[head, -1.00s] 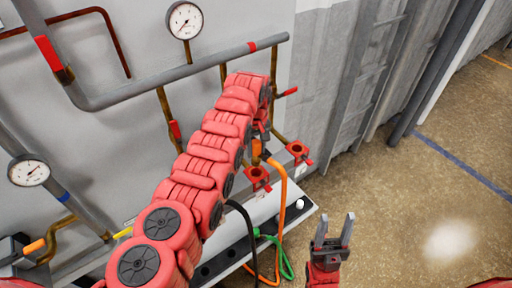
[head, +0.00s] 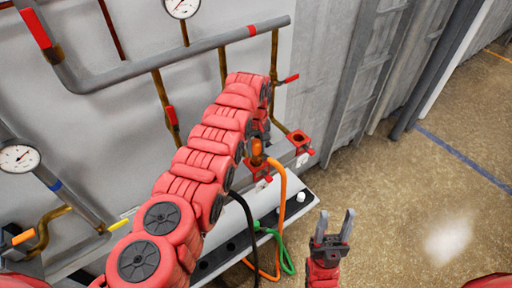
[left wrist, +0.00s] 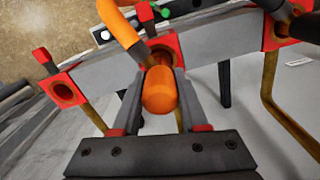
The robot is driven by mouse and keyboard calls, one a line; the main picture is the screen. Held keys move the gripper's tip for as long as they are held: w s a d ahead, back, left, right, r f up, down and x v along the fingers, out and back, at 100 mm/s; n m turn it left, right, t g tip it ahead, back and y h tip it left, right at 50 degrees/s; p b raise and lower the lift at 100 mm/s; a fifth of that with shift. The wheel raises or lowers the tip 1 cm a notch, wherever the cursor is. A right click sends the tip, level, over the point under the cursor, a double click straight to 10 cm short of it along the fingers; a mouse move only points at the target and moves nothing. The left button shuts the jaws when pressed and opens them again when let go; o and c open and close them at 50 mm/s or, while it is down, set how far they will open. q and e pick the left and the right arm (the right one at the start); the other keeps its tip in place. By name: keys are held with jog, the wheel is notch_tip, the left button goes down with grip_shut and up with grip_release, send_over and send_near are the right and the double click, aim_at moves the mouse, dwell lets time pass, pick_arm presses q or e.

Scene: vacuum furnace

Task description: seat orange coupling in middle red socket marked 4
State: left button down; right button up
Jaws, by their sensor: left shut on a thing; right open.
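The orange coupling (head: 257,152) is gripped in my left gripper (left wrist: 160,100), whose fingers lie on either side of it. In the left wrist view the coupling (left wrist: 160,92) is in front of the middle red socket (left wrist: 176,48) and overlaps it. Part of the socket's opening shows above the coupling; I cannot tell whether they touch. In the head view the socket (head: 250,176) is just below the coupling, partly hidden by my left arm. The mark 4 is not readable. My right gripper (head: 333,230) is open and empty, away from the panel.
A red socket (head: 299,140) to the right looks empty; it is at left in the wrist view (left wrist: 62,92). Another red socket (left wrist: 272,32) has a dark part at it. Orange, black and green hoses (head: 284,252) hang by a grey ledge (head: 300,212). Pipes and gauges cover the wall.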

pick_arm(q)
jog(key=shift+f+b, duration=1.35)
jog(key=shift+f, duration=0.25)
jog(key=shift+f, duration=0.2)
jog(key=shift+c, duration=1.8)
grip_release()
jog(key=shift+r, duration=0.8)
notch_tip(320, 180, up, 9)
jog(key=b, duration=0.2)
jog(key=shift+r+b, duration=0.15)
jog(key=shift+b, duration=0.15)
notch_tip(320, 180, up, 6)
jog(key=p, duration=0.6)
jog(key=shift+r, duration=0.25)
